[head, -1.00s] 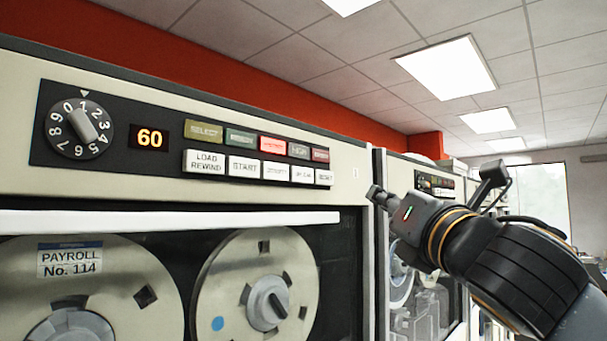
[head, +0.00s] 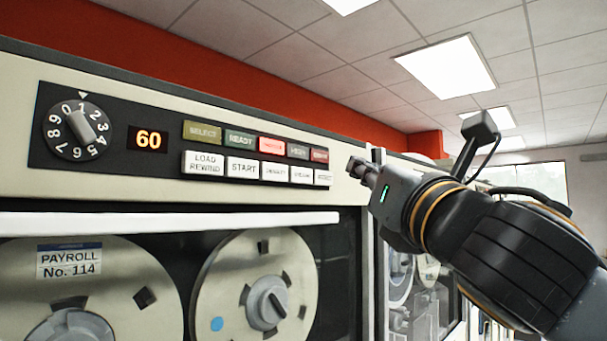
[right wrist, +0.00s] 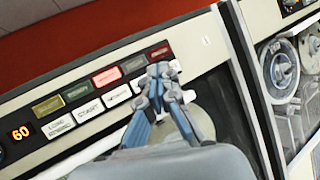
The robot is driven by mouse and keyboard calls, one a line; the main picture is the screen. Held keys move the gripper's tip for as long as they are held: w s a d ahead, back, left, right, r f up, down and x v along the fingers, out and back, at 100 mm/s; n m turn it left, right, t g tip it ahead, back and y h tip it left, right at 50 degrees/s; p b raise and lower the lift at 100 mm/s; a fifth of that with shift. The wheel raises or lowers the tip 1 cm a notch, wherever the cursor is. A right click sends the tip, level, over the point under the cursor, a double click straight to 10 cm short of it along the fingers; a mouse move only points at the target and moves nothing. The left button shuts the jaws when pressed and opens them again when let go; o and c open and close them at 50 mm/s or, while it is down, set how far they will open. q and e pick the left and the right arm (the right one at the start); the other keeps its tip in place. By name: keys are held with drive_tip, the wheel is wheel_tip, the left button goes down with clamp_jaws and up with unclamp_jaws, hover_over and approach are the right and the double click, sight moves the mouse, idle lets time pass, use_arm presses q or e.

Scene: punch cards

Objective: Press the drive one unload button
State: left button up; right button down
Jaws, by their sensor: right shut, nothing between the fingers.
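The near tape drive's control panel (head: 180,140) has a dial (head: 78,128) with 1 at its top mark, and an orange 60 display (head: 148,139). Its lower row of white buttons starts with LOAD REWIND (head: 204,163) and START (head: 243,167). The labels farther right are too blurred to read surely; the fourth white button (head: 302,176) may be the unload button. My right gripper (head: 360,168) is shut and empty, just right of the panel's end. In the right wrist view its fingertips (right wrist: 160,72) overlap the right-hand white buttons and hide some. My left gripper is out of view.
Above the white buttons is a row of coloured indicators, with a bright red one (head: 272,144) lit. Below are two tape reels, one labelled PAYROLL No. 114 (head: 69,259), under a white ledge (head: 170,219). Another drive (right wrist: 285,70) stands to the right.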

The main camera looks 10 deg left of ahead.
sight(300, 176)
drive_tip(key=w+a, duration=0.1)
drive_tip(key=w+a+p, duration=0.1)
drive_tip(key=a, duration=0.1)
drive_tip(key=w+a, duration=0.1)
drive_tip(key=a, duration=0.1)
drive_tip(key=shift+w+a, duration=0.2)
drive_tip(key=shift+w, duration=0.2)
drive_tip(key=shift+w, duration=0.1)
idle(1.1)
drive_tip(key=shift+w+a+p, duration=0.15)
drive_tip(key=shift+a+p, duration=0.2)
